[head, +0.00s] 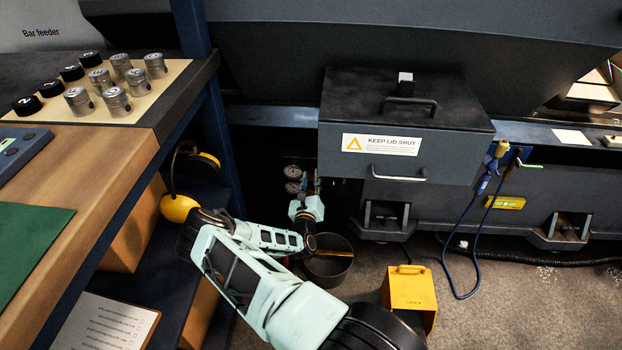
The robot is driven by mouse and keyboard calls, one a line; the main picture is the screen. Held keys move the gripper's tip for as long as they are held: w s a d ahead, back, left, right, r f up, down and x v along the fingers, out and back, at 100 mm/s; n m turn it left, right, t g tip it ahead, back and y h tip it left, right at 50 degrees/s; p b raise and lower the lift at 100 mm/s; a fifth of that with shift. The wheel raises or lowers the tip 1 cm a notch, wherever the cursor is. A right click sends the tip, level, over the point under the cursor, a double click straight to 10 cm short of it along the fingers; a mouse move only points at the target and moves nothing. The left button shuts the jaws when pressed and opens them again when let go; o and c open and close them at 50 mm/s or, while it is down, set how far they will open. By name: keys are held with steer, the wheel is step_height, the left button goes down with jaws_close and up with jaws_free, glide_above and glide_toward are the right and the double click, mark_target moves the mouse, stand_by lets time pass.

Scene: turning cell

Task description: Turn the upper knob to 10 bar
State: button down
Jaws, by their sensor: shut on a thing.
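Two small round gauges, the upper one (293,171) and the lower one (292,187), sit one above the other in the dark recess below the machine's left side. Their needles and scales are too small to read. My gripper (313,183) is at the end of my pale green arm, just right of the gauges. It is shut on what appears to be a knob beside them. The knob is mostly hidden by the gripper and shadow, and I cannot tell whether it is the upper one.
A grey lidded box (405,125) juts out to the upper right of my gripper. A dark bucket (330,268) stands below. Yellow ear muffs (179,208) hang left, beside the workbench (130,150). A yellow box (409,290) stands on the floor.

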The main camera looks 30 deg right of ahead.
steer(key=n+p, duration=0.1)
steer(key=n, duration=0.4)
steer(key=shift+a+f, duration=0.1)
steer(key=shift+f, duration=0.05)
steer(key=shift+n, duration=1.7)
steer(key=shift+f, duration=0.1)
steer(key=c, duration=1.7)
jaws_free()
steer(key=shift+o, duration=0.2)
steer(key=v, duration=1.2)
